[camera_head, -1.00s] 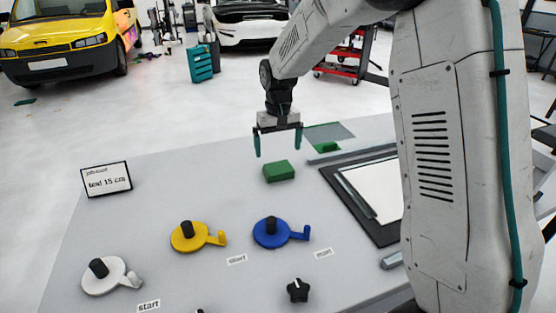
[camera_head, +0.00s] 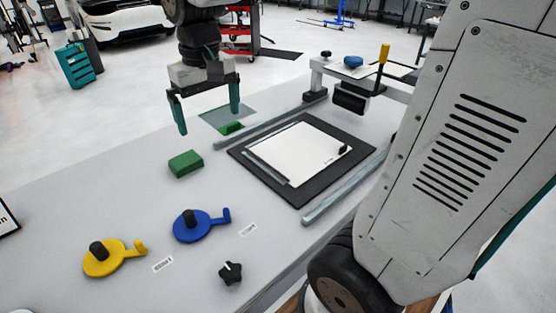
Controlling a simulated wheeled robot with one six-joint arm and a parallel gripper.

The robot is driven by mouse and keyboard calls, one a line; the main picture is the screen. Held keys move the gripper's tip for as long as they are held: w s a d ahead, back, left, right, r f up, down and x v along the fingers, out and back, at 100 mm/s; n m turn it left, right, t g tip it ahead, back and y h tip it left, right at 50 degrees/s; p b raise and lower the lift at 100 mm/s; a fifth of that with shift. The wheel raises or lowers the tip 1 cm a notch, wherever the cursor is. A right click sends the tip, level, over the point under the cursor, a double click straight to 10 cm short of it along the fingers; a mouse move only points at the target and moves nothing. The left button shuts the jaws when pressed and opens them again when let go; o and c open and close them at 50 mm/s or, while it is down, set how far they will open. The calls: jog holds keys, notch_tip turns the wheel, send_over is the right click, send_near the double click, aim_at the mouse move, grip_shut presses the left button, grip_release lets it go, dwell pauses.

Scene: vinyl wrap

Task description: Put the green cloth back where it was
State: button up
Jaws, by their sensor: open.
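A green block-shaped thing (camera_head: 185,163), perhaps the folded green cloth, lies on the grey table left of centre. A smaller green piece (camera_head: 231,128) lies at the front edge of a dark grey rectangular patch (camera_head: 213,118) further back. I cannot tell for sure which of the two is the cloth. My gripper (camera_head: 208,118) is open and empty, pointing down with teal fingers. It hangs above the table, behind and to the right of the green block, and overlaps the grey patch in the picture. It touches neither green thing.
A black-framed board with a white sheet (camera_head: 305,150) lies right of centre between two grey rails (camera_head: 340,190). A blue crank (camera_head: 195,225), a yellow crank (camera_head: 105,260) and a black knob (camera_head: 230,273) are at the front. A raised bridge (camera_head: 390,88) stands back right.

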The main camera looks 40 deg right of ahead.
jog(key=s+d+f, duration=0.1)
jog(key=s, duration=1.9)
jog(key=shift+f+t, duration=0.3)
jog(key=shift+f, duration=0.05)
